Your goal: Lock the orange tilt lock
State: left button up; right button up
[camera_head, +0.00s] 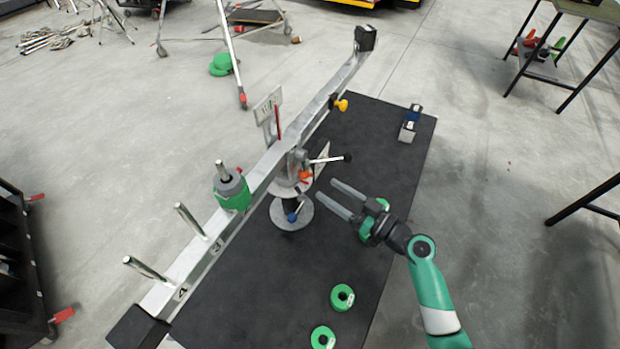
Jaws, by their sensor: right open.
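The orange tilt lock (305,176) is a small orange knob on the metal head at the middle of a long silver beam (185,263). A blue knob (292,217) sits below it on the stand's column. A silver lever with a black tip (347,157) sticks out to the right just above the orange lock. My right gripper (339,197) is open and empty, to the right of and a little below the orange lock, with its fingers pointing left and apart from it. My left gripper is out of view.
The beam slants across a black mat (250,290), with a green-and-grey weight (231,188) on one peg. A yellow knob (340,104) is on its upper part. Green rings (342,297) lie on the mat near the front. A small blue-and-silver block (409,124) lies at the far right.

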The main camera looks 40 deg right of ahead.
jog(key=w, duration=0.7)
jog(key=shift+a, duration=0.4)
jog(key=shift+w, duration=0.1)
grip_shut()
dwell(0.7)
